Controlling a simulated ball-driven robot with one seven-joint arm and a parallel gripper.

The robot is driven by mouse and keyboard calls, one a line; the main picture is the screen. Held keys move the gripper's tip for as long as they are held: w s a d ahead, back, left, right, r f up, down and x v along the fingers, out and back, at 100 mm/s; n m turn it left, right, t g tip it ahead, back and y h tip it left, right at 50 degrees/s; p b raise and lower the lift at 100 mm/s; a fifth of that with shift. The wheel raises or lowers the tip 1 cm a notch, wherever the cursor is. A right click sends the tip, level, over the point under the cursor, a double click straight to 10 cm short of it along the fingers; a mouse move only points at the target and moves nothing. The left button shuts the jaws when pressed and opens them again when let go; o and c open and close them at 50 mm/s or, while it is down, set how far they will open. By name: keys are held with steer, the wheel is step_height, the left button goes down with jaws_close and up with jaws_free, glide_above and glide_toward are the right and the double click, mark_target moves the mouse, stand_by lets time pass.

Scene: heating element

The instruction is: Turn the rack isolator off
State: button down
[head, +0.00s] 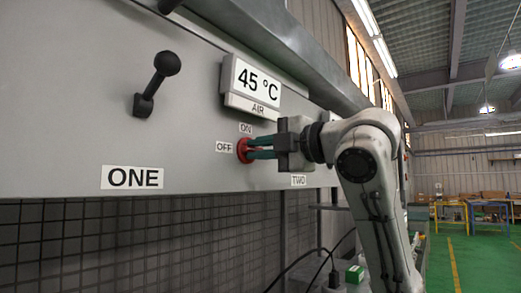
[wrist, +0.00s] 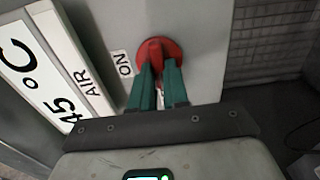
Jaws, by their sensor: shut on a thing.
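The rack isolator is a round red rotary switch (head: 242,150) on the grey panel, with an ON label (head: 245,128) above it and an OFF label (head: 223,147) to its left. It also shows in the wrist view (wrist: 158,47), where its raised handle lies between the green fingers. My gripper (head: 250,148) reaches in from the right and is shut on the red handle. In the wrist view the gripper (wrist: 158,75) covers the near part of the switch. The OFF label is hidden in the wrist view.
A black lever (head: 158,82) stands out at the panel's left, above a ONE label (head: 132,177). A display (head: 252,82) reading 45 °C, marked AIR, sits above the switch. A TWO label (head: 298,181) is below my gripper. Wire mesh (head: 130,240) lies under the panel.

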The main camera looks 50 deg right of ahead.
steer(key=c, duration=1.1)
jaws_free()
steer(key=s+b, duration=0.2)
steer(key=s, duration=0.8)
steer(key=shift+s+d+b, duration=0.1)
steer(key=shift+s+b, duration=0.3)
steer(key=shift+f, duration=0.1)
